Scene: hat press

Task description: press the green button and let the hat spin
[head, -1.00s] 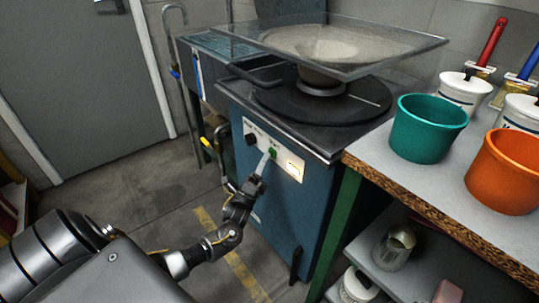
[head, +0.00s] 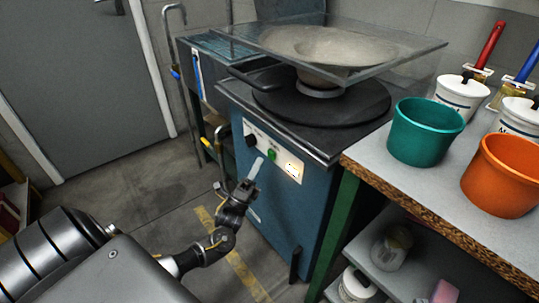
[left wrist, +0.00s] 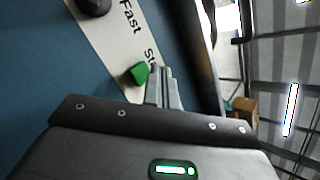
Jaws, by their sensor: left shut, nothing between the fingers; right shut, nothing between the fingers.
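The green button (head: 272,155) is on the pale control panel of the blue hat press (head: 280,195). It also shows in the left wrist view (left wrist: 138,73), beside the fingertips. My left gripper (head: 256,168) is shut and empty, in front of the panel, a little below and left of the button. In the head view a gap shows between fingertips and button. The grey-beige hat (head: 325,47) shows through a clear plate above a black round turntable (head: 330,104). My right gripper is not in view.
A black knob (head: 251,140) is left of the button. A workbench (head: 420,190) with a teal pot (head: 425,132) and an orange pot (head: 502,175) stands at the right. The floor left of the press is mostly clear.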

